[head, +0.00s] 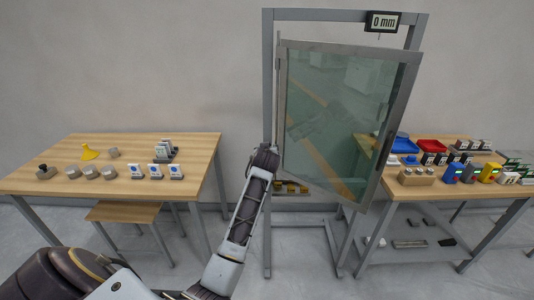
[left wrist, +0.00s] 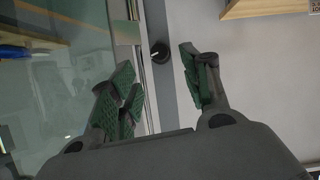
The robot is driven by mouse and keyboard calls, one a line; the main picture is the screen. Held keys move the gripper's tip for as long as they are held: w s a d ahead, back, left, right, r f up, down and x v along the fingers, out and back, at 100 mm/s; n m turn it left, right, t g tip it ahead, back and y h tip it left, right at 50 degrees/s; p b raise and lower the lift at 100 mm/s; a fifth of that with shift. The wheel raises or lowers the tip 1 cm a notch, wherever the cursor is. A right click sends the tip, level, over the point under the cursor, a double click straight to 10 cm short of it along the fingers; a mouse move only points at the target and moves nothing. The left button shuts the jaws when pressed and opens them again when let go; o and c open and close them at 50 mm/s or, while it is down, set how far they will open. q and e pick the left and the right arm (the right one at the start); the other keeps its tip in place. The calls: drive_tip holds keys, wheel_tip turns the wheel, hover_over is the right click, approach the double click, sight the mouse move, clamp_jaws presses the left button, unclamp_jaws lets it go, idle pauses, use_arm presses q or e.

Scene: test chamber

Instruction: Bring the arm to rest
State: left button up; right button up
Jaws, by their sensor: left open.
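My left arm reaches up from the bottom left in the head view. Its gripper end (head: 267,150) is beside the lower left edge of the glass door (head: 345,110), and its fingers are hard to make out there. In the left wrist view my left gripper (left wrist: 155,82) is open, its green-padded fingers apart with nothing held between them. A black knob (left wrist: 160,52) on a grey post (left wrist: 165,85) shows beyond the gap between the fingers. I cannot tell whether any finger touches the post or the door. My right gripper is in neither view.
The grey frame (head: 268,60) holds the door, which stands at an angle to it, and a display (head: 382,22) reading 0 mm. A wooden table (head: 120,190) with small items stands left, a stool (head: 125,211) below. Another loaded table (head: 400,193) stands right.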

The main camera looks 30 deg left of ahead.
use_arm(q)
drive_tip(key=shift+f, duration=0.15)
idle(0.3)
